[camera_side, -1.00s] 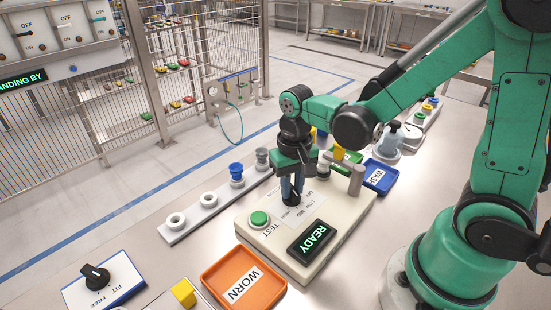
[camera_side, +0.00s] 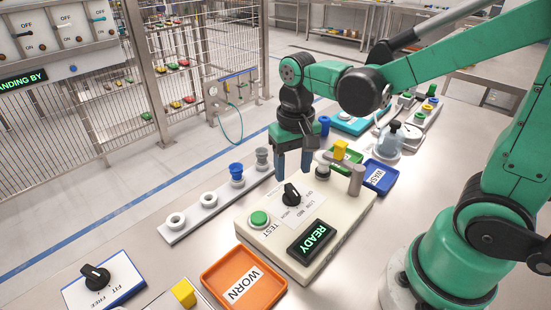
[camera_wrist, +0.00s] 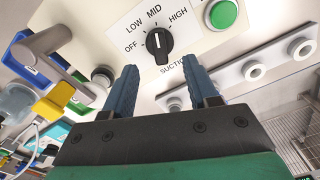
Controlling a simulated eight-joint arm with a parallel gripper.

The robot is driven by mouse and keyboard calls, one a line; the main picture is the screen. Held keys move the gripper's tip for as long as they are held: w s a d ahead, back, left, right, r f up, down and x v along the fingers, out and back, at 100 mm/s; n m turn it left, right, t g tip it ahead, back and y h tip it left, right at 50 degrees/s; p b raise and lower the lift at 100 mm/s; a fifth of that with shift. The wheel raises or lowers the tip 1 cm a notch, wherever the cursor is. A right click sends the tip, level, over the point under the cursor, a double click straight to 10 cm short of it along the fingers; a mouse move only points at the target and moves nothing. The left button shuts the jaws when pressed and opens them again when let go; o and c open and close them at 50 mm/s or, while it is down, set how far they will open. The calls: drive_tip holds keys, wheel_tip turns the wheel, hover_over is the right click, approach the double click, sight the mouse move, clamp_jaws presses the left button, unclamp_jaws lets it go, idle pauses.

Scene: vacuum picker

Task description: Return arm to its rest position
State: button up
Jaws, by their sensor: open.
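My gripper (camera_side: 293,163) is open and empty, its two blue fingers pointing down above the back part of the beige test station (camera_side: 330,245). In the wrist view my gripper (camera_wrist: 162,92) shows its fingers spread, with the black suction knob (camera_wrist: 159,45) beyond and between them, apart from both. The knob's pointer is at or near MID. In the side view the knob (camera_side: 291,194) stands clear below the gripper. The display on the station (camera_side: 312,240) reads READY.
A grey rack (camera_side: 215,208) with white rings and blue and grey cups lies left of the station. An orange WORN tray (camera_side: 243,280) is in front, a blue WEST tray (camera_side: 381,176) at right. A grey post with an arm (camera_side: 355,178) rises close to my gripper. A yellow block (camera_side: 184,293) sits in front.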

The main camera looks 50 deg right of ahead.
drive_tip(key=shift+r, duration=0.45)
drive_tip(key=r+n+t, duration=0.1)
drive_tip(key=r+t, duration=0.1)
drive_tip(key=shift+s+n+t, duration=0.4)
drive_tip(key=n+t, duration=0.1)
drive_tip(key=r+n+t, duration=0.1)
drive_tip(key=t, duration=0.2)
drive_tip(key=shift+s+a+r+n, duration=0.15)
drive_tip(key=shift+s+r+n, duration=0.15)
drive_tip(key=shift+r+n, duration=0.1)
